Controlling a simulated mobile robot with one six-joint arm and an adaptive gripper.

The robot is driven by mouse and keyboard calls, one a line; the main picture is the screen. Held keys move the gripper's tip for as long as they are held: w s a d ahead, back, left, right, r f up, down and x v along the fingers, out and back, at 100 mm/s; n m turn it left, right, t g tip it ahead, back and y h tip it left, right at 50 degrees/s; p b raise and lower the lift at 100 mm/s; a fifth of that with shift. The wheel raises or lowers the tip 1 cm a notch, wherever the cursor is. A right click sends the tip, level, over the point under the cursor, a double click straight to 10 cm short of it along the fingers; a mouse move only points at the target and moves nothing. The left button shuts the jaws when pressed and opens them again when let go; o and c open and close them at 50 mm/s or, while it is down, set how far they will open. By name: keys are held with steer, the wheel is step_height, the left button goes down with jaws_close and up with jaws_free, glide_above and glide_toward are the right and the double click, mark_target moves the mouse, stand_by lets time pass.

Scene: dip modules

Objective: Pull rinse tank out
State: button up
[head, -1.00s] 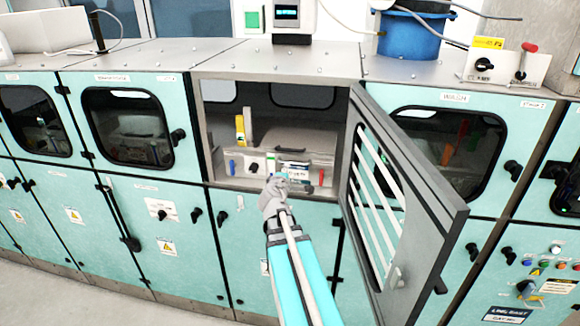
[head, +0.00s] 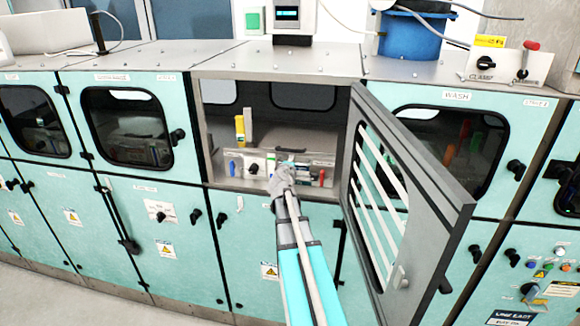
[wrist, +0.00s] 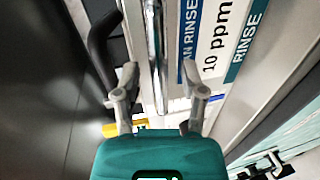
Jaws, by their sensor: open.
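The rinse tank (wrist: 215,55) shows in the wrist view as a pale front with labels reading "RINSE" and "10 ppm". A vertical chrome bar (wrist: 155,45) stands in front of it. My gripper (wrist: 164,84) is open, with one finger on each side of the bar's line; I cannot tell whether either touches it. In the head view my gripper (head: 284,178) is at the mouth of the open compartment, in front of a low panel (head: 262,178) with a black knob and small coloured handles. My gripper and forearm hide part of that panel.
The slatted door (head: 447,200) hangs open to the right of my arm, its edge toward me. The steel frame (head: 205,130) bounds the compartment on the left. Closed turquoise cabinet doors (head: 165,215) lie below and beside. The floor at the lower left is clear.

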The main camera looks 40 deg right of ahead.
jaws_close()
